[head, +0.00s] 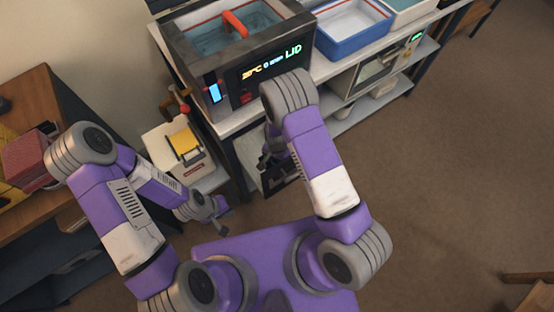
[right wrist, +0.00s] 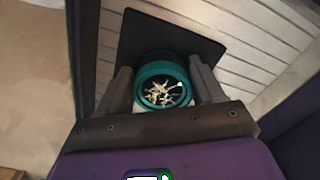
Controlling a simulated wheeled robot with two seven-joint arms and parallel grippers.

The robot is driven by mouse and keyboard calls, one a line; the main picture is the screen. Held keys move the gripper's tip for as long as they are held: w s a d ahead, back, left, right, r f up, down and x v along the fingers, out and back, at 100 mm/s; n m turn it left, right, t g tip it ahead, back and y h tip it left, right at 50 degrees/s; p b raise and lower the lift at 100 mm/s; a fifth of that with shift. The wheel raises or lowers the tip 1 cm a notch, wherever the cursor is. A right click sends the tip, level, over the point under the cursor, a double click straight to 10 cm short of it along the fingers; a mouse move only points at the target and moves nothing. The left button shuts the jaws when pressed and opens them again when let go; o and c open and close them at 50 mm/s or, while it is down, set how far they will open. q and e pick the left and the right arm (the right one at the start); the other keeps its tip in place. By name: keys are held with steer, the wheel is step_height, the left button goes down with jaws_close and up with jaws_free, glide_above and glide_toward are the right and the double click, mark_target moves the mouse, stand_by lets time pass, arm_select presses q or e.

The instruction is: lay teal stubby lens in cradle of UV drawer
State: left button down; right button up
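The teal stubby lens (right wrist: 162,82) shows in the right wrist view, its round front glass with a pale star-shaped pattern facing the camera. My right gripper (right wrist: 163,85) has one finger close along each side of it and appears shut on it. A flat dark panel (right wrist: 150,35) lies behind the lens; I cannot tell whether they touch. In the head view my right gripper (head: 268,158) is low in front of the bench, by a dark tray-like part (head: 283,182), and the lens is hidden there. My left gripper (head: 218,218) hangs low at the centre left; its finger gap is unclear. No cradle is clearly visible.
A bath with a lit display (head: 265,72) stands on the white-topped bench, with a blue tray (head: 353,30) to its right. A white box with a yellow top (head: 185,143) stands left of the bench. A wooden desk (head: 45,205) is at the left. Open floor lies right.

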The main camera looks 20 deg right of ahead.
steer(key=o, duration=0.4)
step_height(320, 180, up, 12)
steer(key=p, duration=0.5)
steer(key=shift+r, duration=0.2)
